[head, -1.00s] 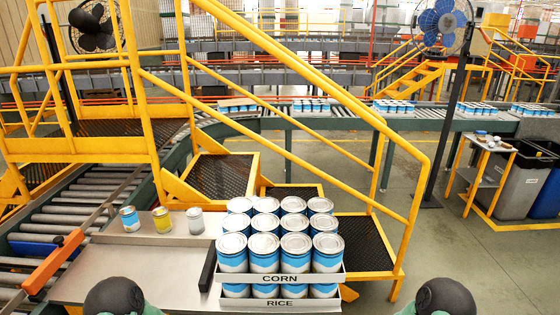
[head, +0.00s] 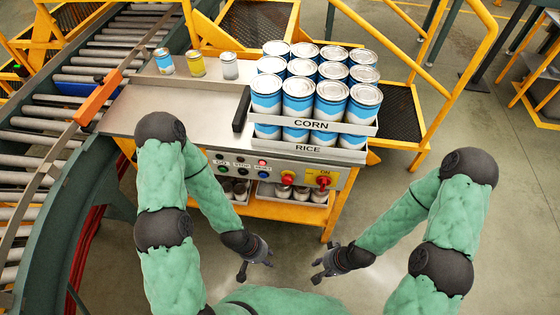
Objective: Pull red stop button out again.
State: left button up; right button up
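A control panel (head: 228,166) is on the front of the metal bench, below the cans. A red mushroom-shaped button (head: 287,180) is near its right half. A second red knob (head: 323,182) sits to its right on a yellow plate marked "ON". I cannot tell how far either one is pushed in. My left gripper (head: 257,268) is open and empty, below and in front of the panel. My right gripper (head: 318,271) is open and empty, below the red knobs. Neither gripper touches anything.
Several blue-and-white cans (head: 315,96) stand in trays marked "CORN" and "RICE" above the panel. Three small cans (head: 196,64) stand on the bench (head: 150,105). A roller conveyor (head: 40,140) runs at left. Floor between my arms and the panel is clear.

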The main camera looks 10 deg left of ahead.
aim_at(287, 180)
jog(key=j, duration=0.65)
jog(key=k+j, duration=0.1)
jog(key=j, duration=0.55)
jog(key=i+z, duration=0.05)
